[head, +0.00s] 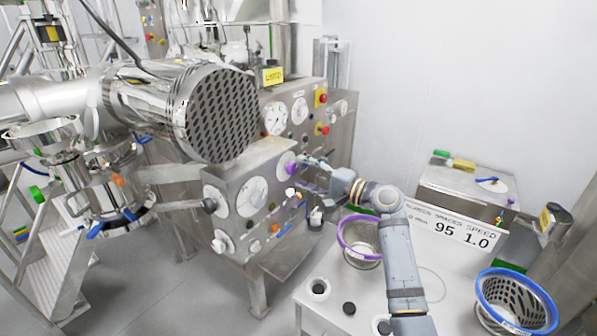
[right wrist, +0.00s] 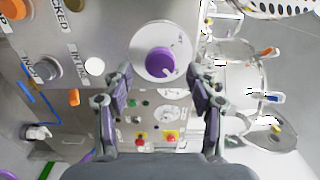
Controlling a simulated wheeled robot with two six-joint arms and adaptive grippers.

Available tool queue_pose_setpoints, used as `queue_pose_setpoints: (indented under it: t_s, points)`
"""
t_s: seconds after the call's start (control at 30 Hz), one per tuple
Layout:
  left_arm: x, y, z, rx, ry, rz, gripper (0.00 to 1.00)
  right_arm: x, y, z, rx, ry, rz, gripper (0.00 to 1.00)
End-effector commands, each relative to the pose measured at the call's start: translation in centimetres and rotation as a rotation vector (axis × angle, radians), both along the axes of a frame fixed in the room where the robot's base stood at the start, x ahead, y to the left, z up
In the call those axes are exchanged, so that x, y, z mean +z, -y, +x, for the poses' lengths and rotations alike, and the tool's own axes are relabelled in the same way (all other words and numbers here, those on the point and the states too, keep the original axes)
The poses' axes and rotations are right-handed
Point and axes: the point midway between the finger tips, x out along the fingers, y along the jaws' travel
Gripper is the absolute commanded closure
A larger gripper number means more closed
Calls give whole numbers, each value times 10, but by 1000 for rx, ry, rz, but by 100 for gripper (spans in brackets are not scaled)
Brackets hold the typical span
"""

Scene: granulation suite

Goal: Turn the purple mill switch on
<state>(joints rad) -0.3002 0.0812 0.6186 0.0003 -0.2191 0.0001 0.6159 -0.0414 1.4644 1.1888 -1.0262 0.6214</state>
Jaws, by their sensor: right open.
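The purple mill switch (right wrist: 160,62) is a round purple knob on a white dial, set in a grey metal panel. In the right wrist view it sits between and just beyond the fingertips of my right gripper (right wrist: 160,85), which is open and appears not to touch it. In the head view the purple knob (head: 291,169) shows at the right edge of the control box (head: 240,190), with my right gripper (head: 305,165) close beside it. My left gripper is not in view.
A large perforated cylinder (head: 222,115) hangs above the control box. A white bench (head: 420,300) at the front right carries a purple-rimmed basket (head: 361,240) and a blue-rimmed basket (head: 516,302). A second panel with gauges and red buttons (head: 300,115) stands behind.

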Motion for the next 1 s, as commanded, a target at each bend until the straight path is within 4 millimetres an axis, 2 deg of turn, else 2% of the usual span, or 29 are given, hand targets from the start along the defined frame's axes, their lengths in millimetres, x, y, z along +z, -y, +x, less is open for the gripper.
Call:
queue_pose_setpoints:
  t_s: [0.2, 0.4, 0.83, 0.87, 0.93, 0.97, 1.0]
  points:
    - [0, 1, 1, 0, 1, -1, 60, -2, 46, -32, -3, -1, -7, 42]
    - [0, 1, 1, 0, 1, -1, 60, -2, 72, -52, -1, -2, -5, 42]
    - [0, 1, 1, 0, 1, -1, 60, -3, 78, -58, 1, -1, -9, 42]
    - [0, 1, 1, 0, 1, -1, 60, -8, 77, -60, 0, -2, -23, 42]
    - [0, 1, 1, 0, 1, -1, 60, -32, 75, -68, -5, -1, -96, 42]
    - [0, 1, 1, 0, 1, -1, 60, -47, 74, -74, -6, 0, -148, 42]
    - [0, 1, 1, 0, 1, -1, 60, -73, 73, -86, -8, 3, -234, 42]
